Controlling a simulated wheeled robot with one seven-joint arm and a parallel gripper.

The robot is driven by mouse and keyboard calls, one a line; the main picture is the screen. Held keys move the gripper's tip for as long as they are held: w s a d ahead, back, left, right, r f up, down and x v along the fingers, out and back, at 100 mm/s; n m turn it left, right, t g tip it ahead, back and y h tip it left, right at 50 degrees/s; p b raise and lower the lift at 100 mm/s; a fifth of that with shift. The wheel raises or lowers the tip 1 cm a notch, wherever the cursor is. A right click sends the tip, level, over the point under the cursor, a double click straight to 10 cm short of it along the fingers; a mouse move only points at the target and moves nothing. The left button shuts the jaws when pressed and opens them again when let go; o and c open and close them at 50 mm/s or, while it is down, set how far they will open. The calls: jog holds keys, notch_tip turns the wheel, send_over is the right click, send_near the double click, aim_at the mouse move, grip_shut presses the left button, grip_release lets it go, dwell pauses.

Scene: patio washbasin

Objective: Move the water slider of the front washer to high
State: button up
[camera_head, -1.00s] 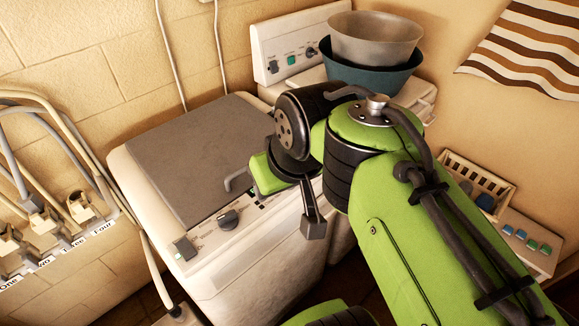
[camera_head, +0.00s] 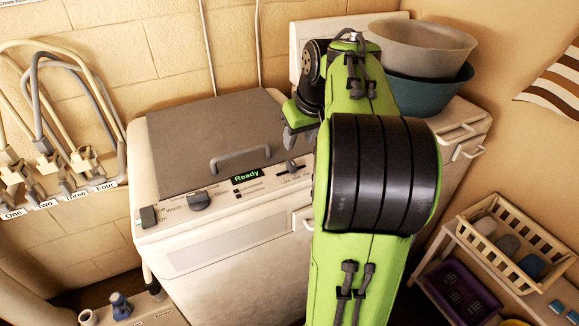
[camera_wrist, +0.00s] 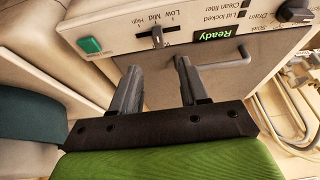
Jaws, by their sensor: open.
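The front washer (camera_head: 230,245) has a white front, a grey lid (camera_head: 190,140) and a control panel along its front edge. In the wrist view the panel appears upside down. Its water slider (camera_wrist: 157,37) is a dark upright handle in a slot beside the labels Low, Mid and High, and it stands near Mid. My gripper (camera_wrist: 157,68) is open and empty, its two fingertips apart and on either side of the slider's line, short of the handle in the picture. In the head view my gripper (camera_head: 296,138) is over the panel's right end, partly hidden by my arm.
The panel also has a lit Ready display (camera_wrist: 213,35), a green button (camera_wrist: 90,45) and a dark dial (camera_head: 199,200). A grey lid handle (camera_head: 240,158) stands close by. A second washer behind carries stacked basins (camera_head: 422,45). Hoses hang at left (camera_head: 60,110); a basket (camera_head: 515,240) stands at right.

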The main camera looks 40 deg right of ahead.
aim_at(292, 162)
jog(key=b+x, duration=0.3)
jog(key=x, duration=0.8)
jog(key=shift+d, duration=0.2)
grip_shut()
